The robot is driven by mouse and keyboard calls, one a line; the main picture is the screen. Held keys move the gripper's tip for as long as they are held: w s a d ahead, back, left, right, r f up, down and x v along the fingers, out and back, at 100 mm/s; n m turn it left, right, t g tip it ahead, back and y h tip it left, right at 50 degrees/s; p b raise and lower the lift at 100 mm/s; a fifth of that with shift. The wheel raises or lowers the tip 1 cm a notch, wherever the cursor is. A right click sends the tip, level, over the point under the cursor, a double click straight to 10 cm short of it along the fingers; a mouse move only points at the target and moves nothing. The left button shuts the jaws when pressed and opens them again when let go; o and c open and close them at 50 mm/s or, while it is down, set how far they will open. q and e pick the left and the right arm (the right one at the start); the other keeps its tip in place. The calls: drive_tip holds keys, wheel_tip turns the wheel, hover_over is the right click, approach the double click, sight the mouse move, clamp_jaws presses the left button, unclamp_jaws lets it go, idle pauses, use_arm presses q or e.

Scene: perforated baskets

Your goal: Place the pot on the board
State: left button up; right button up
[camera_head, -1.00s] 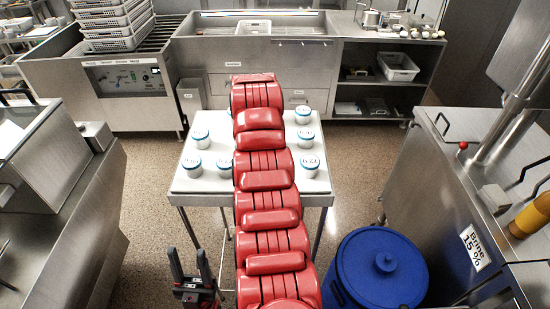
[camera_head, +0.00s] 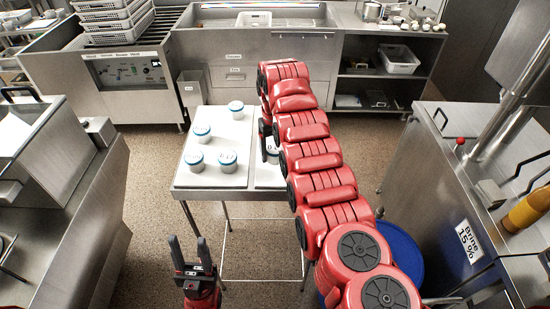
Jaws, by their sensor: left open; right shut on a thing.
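Small pale pots with blue-rimmed lids stand on the table. One pot (camera_head: 236,109) is at the back, one (camera_head: 201,133) at the left, and two (camera_head: 195,160) (camera_head: 227,160) stand nearer the front. A white board (camera_head: 215,181) lies under them; a second board (camera_head: 268,178) lies to its right, mostly hidden by my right arm. My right gripper (camera_head: 267,148) points down over the right board, partly hidden, and is shut on a pot (camera_head: 272,155). Whether this pot touches the board cannot be told. My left gripper (camera_head: 190,254) is open and empty in front of the table.
A blue lidded bin (camera_head: 405,250) stands at the right, partly behind my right arm. Steel counters flank the table, the right one with a brine label (camera_head: 469,241). Stacked perforated baskets (camera_head: 115,20) stand at the back left. Floor is free left of the table.

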sight(275, 148)
wheel_tip(275, 148, down, 3)
drive_tip(key=shift+s+p, duration=0.1)
drive_tip(key=shift+p, duration=0.9)
drive_tip(key=shift+f+b, duration=0.3)
drive_tip(key=shift+f, duration=0.05)
drive_tip(key=o, duration=1.4)
drive_tip(key=shift+c, duration=0.2)
drive_tip(key=shift+r, duration=0.1)
drive_tip(key=shift+r+p, duration=0.3)
wheel_tip(275, 148, up, 7)
drive_tip(key=b, duration=0.4)
drive_tip(key=shift+f, duration=0.15)
wheel_tip(275, 148, up, 4)
drive_tip(key=p, duration=0.3)
drive_tip(key=shift+r+p, duration=0.5)
drive_tip(key=shift+p, duration=0.15)
